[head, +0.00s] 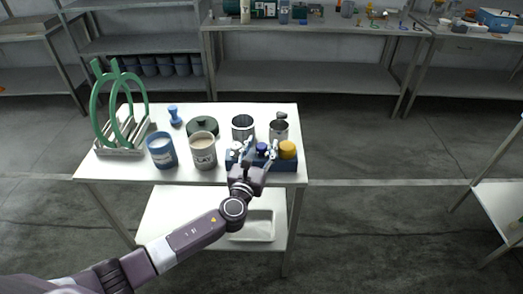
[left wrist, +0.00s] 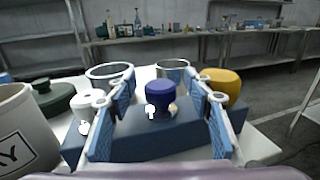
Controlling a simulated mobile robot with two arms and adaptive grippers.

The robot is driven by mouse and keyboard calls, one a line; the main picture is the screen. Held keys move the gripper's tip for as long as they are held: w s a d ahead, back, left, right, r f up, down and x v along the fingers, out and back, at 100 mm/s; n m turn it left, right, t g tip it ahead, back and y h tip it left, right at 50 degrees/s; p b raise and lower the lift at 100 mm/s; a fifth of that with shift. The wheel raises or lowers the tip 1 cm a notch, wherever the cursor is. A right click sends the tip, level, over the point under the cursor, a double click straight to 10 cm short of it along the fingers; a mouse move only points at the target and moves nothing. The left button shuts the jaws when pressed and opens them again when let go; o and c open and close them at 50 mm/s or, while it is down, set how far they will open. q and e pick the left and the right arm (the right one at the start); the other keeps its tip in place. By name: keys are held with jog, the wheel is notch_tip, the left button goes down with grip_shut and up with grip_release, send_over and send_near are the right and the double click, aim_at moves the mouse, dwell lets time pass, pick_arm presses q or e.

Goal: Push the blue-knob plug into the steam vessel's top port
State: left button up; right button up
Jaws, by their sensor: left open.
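The blue-knob plug (head: 262,149) stands upright in a dark blue block (head: 286,165) near the table's front right edge. In the left wrist view the blue-knob plug (left wrist: 160,94) is between the fingers, with gaps on both sides. My left gripper (head: 256,153) is open, its fingers (left wrist: 160,108) spread around the plug. A white-knob plug (left wrist: 83,106) and a yellow-knob plug (left wrist: 222,84) flank it in the block. I cannot tell which, if either, is the steam vessel; no top port shows clearly.
A labelled grey cup (head: 203,152) and a blue cup (head: 161,151) stand left of the block. A green lidded dish (head: 202,126), a small blue knobbed piece (head: 174,115) and a rack with green rings (head: 120,146) are further left.

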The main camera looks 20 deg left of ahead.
pick_arm(q)
jog(key=shift+c, duration=0.2)
grip_shut()
dwell(0.3)
